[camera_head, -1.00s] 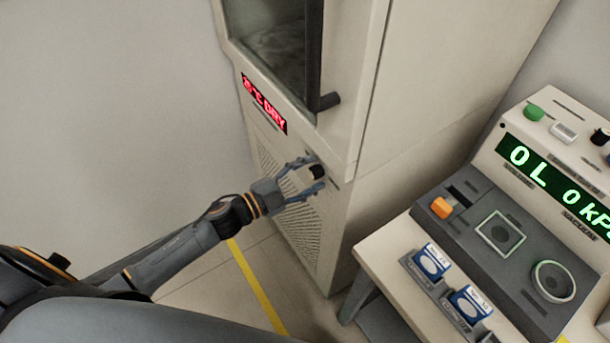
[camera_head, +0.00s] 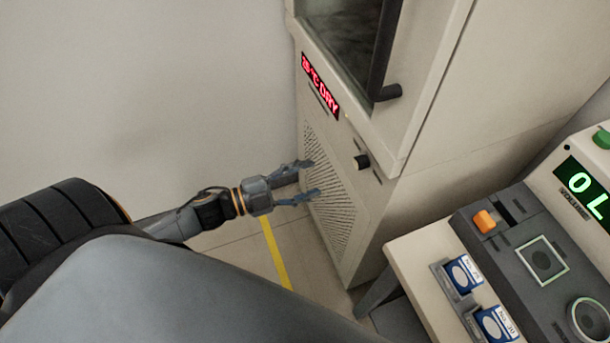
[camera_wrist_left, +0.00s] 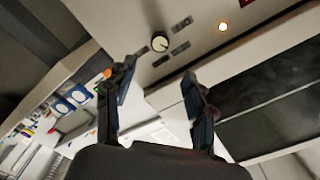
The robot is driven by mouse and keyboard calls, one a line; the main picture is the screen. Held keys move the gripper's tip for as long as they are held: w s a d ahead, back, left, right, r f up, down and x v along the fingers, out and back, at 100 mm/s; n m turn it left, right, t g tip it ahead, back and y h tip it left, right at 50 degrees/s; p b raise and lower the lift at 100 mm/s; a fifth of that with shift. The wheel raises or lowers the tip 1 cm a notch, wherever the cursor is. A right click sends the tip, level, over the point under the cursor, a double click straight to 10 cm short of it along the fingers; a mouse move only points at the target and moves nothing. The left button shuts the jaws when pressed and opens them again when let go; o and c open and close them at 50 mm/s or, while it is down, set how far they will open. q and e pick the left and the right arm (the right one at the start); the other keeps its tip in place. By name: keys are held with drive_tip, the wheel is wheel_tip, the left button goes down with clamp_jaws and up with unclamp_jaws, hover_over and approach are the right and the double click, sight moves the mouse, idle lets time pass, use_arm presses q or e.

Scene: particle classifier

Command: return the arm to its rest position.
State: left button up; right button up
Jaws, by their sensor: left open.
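My left gripper (camera_head: 308,180) is open and empty in the head view, in front of the vented lower front of a cream cabinet. A black knob (camera_head: 361,161) on the cabinet sits to the right of the fingertips, apart from them. In the left wrist view the two fingers (camera_wrist_left: 158,82) are spread with nothing between them. The knob shows there with a pale face (camera_wrist_left: 159,42), beyond the fingertips. My right gripper is not in view.
The cabinet (camera_head: 440,110) has a dark-windowed door with a handle (camera_head: 388,92) and a red display (camera_head: 320,87) reading DRY. A bench (camera_head: 425,262) at right carries a console (camera_head: 500,215) and blue-labelled containers (camera_head: 464,273). A yellow line (camera_head: 274,255) marks the floor.

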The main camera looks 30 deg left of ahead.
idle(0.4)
use_arm(q)
drive_tip(key=a+f+n+y, duration=0.3)
drive_tip(key=f, duration=0.4)
drive_tip(key=a+f+n+y, duration=0.3)
drive_tip(key=f, duration=0.4)
drive_tip(key=s+a+f+n+g+y, duration=0.2)
drive_tip(key=s+f, duration=0.2)
drive_tip(key=f, duration=0.5)
drive_tip(key=s+a+f+n+g+y, duration=0.1)
drive_tip(key=s+f+n+g+y, duration=0.2)
drive_tip(key=f, duration=0.5)
drive_tip(key=s+d+f+n+g, duration=0.1)
drive_tip(key=s+d+f+g, duration=0.1)
drive_tip(key=s+f, duration=0.3)
drive_tip(key=s+d+f+n+g, duration=0.2)
drive_tip(key=s+f, duration=0.4)
drive_tip(key=s, duration=0.7)
drive_tip(key=s+d+f+n+g, duration=0.1)
drive_tip(key=s+d+f+g, duration=0.2)
drive_tip(key=s+f, duration=0.3)
drive_tip(key=s+g, duration=0.1)
drive_tip(key=s, duration=0.1)
drive_tip(key=shift+s+d, duration=0.4)
